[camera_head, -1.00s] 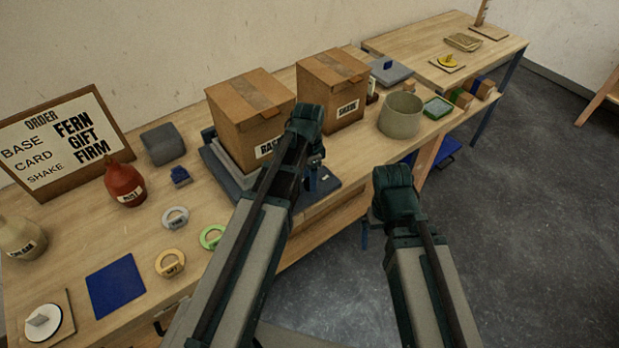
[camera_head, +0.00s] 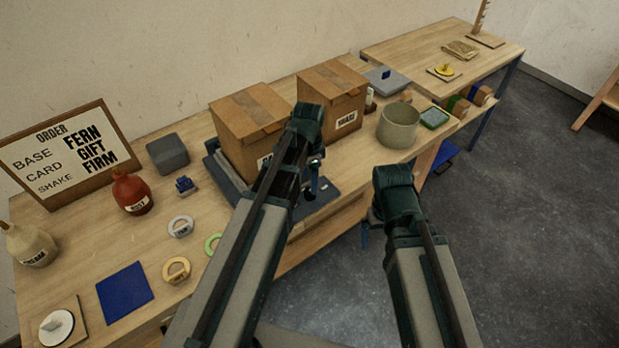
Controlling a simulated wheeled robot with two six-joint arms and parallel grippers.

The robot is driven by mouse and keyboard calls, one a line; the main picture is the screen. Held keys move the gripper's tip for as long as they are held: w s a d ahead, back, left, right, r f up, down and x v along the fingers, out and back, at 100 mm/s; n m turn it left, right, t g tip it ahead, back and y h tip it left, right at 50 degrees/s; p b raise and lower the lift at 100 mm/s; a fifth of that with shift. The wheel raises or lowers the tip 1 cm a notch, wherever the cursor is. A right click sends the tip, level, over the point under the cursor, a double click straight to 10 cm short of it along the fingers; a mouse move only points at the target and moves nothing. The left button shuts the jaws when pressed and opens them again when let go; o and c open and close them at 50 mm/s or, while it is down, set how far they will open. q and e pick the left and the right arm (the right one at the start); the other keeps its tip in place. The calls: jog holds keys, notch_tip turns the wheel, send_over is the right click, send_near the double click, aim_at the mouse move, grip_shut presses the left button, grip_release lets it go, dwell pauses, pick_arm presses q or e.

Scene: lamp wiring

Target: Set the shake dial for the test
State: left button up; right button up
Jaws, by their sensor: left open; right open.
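A white round dial (camera_head: 57,326) with a grey raised grip sits on a wooden plate at the bench's near left corner. A yellow dial (camera_head: 444,70) sits on a small plate on the far right table. No readable label shows which one is the shake dial. The order board (camera_head: 68,155) at the left reads base FERN, card GIFT, shake FIRM. My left gripper (camera_head: 313,186) is open beside the front of the boxes, partly hidden by its arm. My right gripper (camera_head: 364,238) is open past the bench's front edge, mostly hidden. Both are far from the dials.
Two cardboard boxes (camera_head: 252,118), one labelled SHAKE (camera_head: 332,94), stand mid-bench. A round pot (camera_head: 397,125) and green tray (camera_head: 434,118) are to their right.

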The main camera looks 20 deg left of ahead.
aim_at(309, 191)
pick_arm(q)
notch_tip(309, 191, up, 9)
jog(key=p, duration=0.7)
jog(key=shift+p, duration=0.35)
jog(key=shift+w+f, duration=0.1)
jog(key=shift+f, duration=0.05)
notch_tip(309, 191, down, 13)
jog(key=b, duration=1.3)
jog(key=shift+f, duration=0.1)
jog(key=shift+f+b, duration=0.35)
jog(key=shift+b, duration=0.2)
jog(key=n, duration=0.3)
jog(key=shift+s+r, duration=0.15)
jog(key=shift+s, duration=0.05)
jog(key=n, duration=0.6)
jog(key=shift+n, duration=0.4)
dwell(0.5)
jog(key=shift+d, duration=0.1)
dwell(0.4)
